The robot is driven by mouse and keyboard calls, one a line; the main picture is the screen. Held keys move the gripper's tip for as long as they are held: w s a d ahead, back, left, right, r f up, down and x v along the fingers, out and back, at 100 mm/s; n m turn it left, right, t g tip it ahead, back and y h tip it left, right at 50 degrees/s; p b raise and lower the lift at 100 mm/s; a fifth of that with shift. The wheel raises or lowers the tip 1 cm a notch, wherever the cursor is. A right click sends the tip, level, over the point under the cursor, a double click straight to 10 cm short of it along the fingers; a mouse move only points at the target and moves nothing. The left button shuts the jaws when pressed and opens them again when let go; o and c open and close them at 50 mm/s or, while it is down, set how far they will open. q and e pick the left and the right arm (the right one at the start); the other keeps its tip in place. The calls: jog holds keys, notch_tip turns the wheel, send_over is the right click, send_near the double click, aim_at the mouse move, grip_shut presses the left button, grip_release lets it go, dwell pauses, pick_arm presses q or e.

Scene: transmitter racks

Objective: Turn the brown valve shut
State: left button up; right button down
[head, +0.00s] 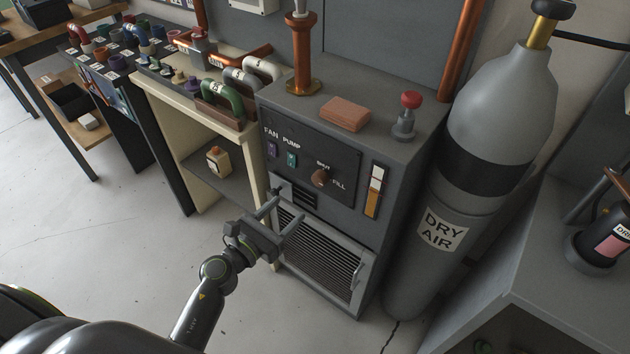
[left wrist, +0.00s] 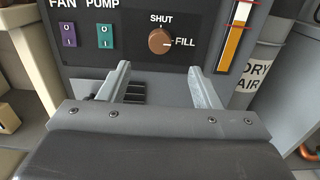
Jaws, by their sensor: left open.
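The brown valve (head: 320,178) is a round knob on the dark front panel of the grey cabinet, between the labels SHUT and FILL. In the left wrist view the knob (left wrist: 159,41) shows at the upper middle, with SHUT above it and FILL to its right; its pale mark points right, toward FILL. My left gripper (head: 289,206) is open and empty, in front of the cabinet and below the knob in the picture. In the left wrist view its two fingers (left wrist: 160,68) reach toward the panel, apart from the knob. My right gripper is not in view.
The panel also has a purple FAN switch (left wrist: 69,34), a green PUMP switch (left wrist: 105,36) and a gauge (head: 374,190). A louvred grille (head: 318,255) is below. A grey DRY AIR cylinder (head: 490,170) stands close to the right. Open floor (head: 110,230) lies to the left.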

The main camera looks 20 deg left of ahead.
aim_at(317, 181)
pick_arm(q)
jog(key=x, duration=1.1)
jog(key=shift+w+d, duration=0.1)
jog(key=shift+w, duration=0.15)
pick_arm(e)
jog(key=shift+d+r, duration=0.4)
pick_arm(q)
jog(key=c, duration=1)
